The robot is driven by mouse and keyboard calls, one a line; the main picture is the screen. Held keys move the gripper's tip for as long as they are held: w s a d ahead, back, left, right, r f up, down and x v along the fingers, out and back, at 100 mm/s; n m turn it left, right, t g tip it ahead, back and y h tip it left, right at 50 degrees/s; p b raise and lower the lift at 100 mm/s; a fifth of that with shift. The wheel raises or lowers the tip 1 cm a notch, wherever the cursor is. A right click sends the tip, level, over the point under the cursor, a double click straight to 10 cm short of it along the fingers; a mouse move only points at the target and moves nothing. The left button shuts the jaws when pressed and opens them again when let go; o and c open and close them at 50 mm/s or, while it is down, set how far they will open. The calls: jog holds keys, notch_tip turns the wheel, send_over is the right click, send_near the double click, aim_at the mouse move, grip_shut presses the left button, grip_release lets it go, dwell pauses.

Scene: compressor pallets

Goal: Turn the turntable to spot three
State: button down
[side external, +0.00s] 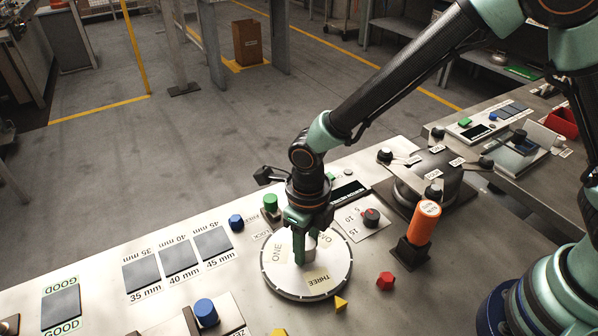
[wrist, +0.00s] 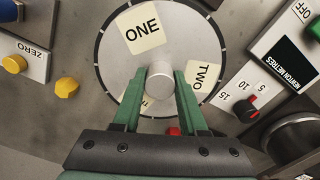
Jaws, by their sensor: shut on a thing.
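The turntable (side external: 283,282) is a pale round disc with cream labels ONE, TWO and THREE. In the side external view THREE lies at the near side, ONE at the left, and TWO is partly hidden behind my gripper (side external: 305,250). The turntable also shows in the wrist view (wrist: 120,60), with ONE at the top, TWO at the right and the third label mostly hidden behind a finger. A silver knob (wrist: 160,82) stands at its centre. My gripper (wrist: 159,80) points down over the disc and its green fingers are shut on the knob, one on each side.
An orange cylinder (side external: 424,222) stands in a dark holder to the right. A dial panel (side external: 362,222) and a green button (side external: 270,201) sit close behind the disc. Gauge pads (side external: 179,259) lie left.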

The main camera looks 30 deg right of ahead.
aim_at(307, 243)
jog(key=shift+c, duration=2.2)
grip_release()
notch_tip(307, 243, up, 12)
